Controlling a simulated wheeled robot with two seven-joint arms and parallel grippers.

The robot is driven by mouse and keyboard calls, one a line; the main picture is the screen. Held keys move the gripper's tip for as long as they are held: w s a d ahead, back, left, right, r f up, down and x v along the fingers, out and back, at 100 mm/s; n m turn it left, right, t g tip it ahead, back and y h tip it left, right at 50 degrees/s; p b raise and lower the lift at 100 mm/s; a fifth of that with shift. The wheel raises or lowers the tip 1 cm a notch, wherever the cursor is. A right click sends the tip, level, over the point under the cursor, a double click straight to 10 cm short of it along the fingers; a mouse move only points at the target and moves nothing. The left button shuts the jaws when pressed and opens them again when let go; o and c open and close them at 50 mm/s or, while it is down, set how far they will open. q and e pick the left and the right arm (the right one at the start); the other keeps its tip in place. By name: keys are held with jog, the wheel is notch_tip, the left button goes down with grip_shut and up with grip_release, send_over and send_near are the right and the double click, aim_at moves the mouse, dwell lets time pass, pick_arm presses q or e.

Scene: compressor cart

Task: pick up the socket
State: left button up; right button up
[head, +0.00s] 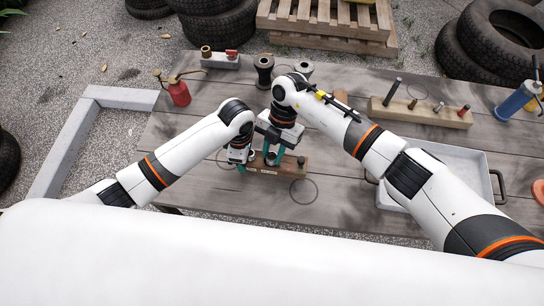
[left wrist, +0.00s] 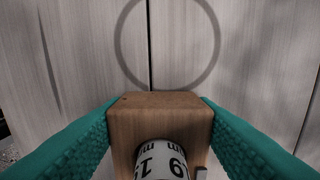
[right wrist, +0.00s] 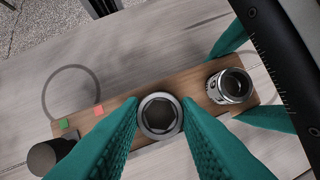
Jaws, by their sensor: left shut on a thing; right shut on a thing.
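A wooden socket holder (head: 289,171) lies on the grey plank table, with coloured squares on its top. My left gripper (head: 240,163) is shut on one end of it; in the left wrist view the holder (left wrist: 160,104) sits between the teal fingers, beside a pale socket with printed marks (left wrist: 162,160). That socket shows as a chrome one (right wrist: 230,87) in the right wrist view. My right gripper (head: 272,159) is shut on the middle socket (right wrist: 160,115), whose hex opening faces the camera. I cannot tell whether it is clear of the holder. A dark socket (right wrist: 46,158) stands at the other end.
A grey metal tray (head: 455,163) lies under my right arm. A wooden rack with upright pegs (head: 420,112) stands behind it. A red oil can (head: 179,92), dark cylinders (head: 264,71) and a blue bottle (head: 515,100) stand farther back. Bare planks lie in front of the holder.

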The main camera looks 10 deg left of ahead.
aim_at(273, 155)
pick_arm(q)
jog(key=o, duration=1.2)
pick_arm(e)
notch_tip(273, 155, up, 10)
pick_arm(q)
jog(key=shift+r, duration=0.1)
notch_tip(273, 155, up, 12)
jog(key=shift+f, duration=0.1)
pick_arm(e)
jog(key=shift+s, duration=0.1)
